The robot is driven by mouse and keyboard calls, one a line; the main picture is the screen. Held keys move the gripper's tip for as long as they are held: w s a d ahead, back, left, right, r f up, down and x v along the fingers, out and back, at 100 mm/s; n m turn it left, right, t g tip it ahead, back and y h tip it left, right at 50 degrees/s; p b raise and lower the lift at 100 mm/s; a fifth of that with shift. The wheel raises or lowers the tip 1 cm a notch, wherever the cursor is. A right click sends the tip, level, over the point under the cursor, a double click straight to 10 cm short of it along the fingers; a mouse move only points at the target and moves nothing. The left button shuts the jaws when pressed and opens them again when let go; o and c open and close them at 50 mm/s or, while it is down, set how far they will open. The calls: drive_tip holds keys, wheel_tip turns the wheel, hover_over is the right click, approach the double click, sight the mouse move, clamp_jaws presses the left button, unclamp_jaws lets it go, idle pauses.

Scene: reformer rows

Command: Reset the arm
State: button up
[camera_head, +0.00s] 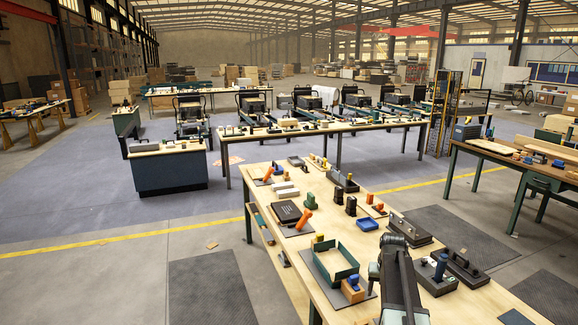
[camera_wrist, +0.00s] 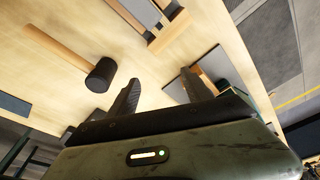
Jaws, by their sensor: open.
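My arm (camera_head: 401,285) reaches in from the bottom over the near workbench (camera_head: 332,222) in the head view. Its end is over the bench's right half, and the fingers cannot be made out there. In the wrist view my gripper (camera_wrist: 160,92) has its two dark fingers spread apart, with nothing held between them. Pale wooden bench top shows behind the fingers. A mallet-like tool with a black head (camera_wrist: 101,75) and a wooden handle (camera_wrist: 55,45) lies left of the left finger. A grey flat-sided item (camera_wrist: 217,68) shows behind the right finger.
A green open tray (camera_head: 335,268) stands left of my arm, with an orange-and-blue block (camera_head: 353,290) beside it. A blue tray (camera_head: 367,224) lies beyond. Open floor (camera_head: 140,265) lies left of the bench.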

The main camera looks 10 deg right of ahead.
drive_tip(key=s+a+n, duration=0.2)
drive_tip(key=a+n, duration=0.2)
drive_tip(key=a, duration=2)
drive_tip(key=s+a+n+g+y, duration=0.1)
drive_tip(key=s+a+g, duration=0.1)
drive_tip(key=s+a, duration=0.7)
drive_tip(key=shift+s+a+f, duration=0.25)
drive_tip(key=shift+s+a, duration=0.1)
drive_tip(key=shift+s, duration=0.5)
